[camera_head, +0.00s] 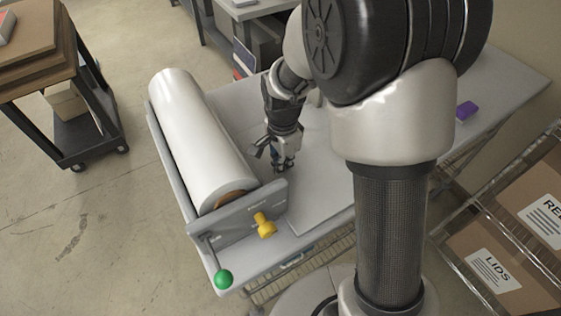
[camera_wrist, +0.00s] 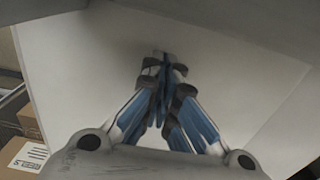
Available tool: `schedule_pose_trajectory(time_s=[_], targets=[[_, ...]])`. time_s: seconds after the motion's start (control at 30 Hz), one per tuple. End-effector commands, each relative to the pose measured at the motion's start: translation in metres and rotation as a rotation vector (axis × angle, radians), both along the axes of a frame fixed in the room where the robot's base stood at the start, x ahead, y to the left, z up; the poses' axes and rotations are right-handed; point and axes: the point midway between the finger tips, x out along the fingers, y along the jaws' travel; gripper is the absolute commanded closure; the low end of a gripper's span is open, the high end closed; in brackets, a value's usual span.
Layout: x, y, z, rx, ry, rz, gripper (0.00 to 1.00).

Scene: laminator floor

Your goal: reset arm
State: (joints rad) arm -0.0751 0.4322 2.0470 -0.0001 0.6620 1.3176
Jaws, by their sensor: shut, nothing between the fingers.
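My gripper (camera_head: 280,163) points down over the grey laminator table, just right of the big white film roll (camera_head: 200,135). In the wrist view my gripper (camera_wrist: 163,62) has its blue-sided fingers together, with nothing between them. Below it is a pale flat sheet or panel (camera_wrist: 75,65). My arm rises from the right and hides part of the table behind it. I cannot tell how far the fingertips are above the surface.
The roll's end plate carries a yellow knob (camera_head: 265,225) and a green ball-ended lever (camera_head: 223,279). A purple block (camera_head: 466,110) lies on the table at right. Labelled boxes (camera_head: 492,270) stand lower right. A cart (camera_head: 70,120) stands left, with open floor between.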

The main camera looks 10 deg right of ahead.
Motion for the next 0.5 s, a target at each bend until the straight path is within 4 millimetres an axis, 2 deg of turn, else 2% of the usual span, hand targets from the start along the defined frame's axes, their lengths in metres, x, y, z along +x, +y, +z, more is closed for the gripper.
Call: schedule_pose_trajectory(time_s=[0.33,0.43,0.5], targets=[[-0.002,0.003,0.003,0.001,-0.005,0.009,1.0],[-0.007,0.001,0.016,0.001,-0.026,0.061,1.0],[-0.014,-0.002,0.032,0.001,-0.055,0.133,1.0]])
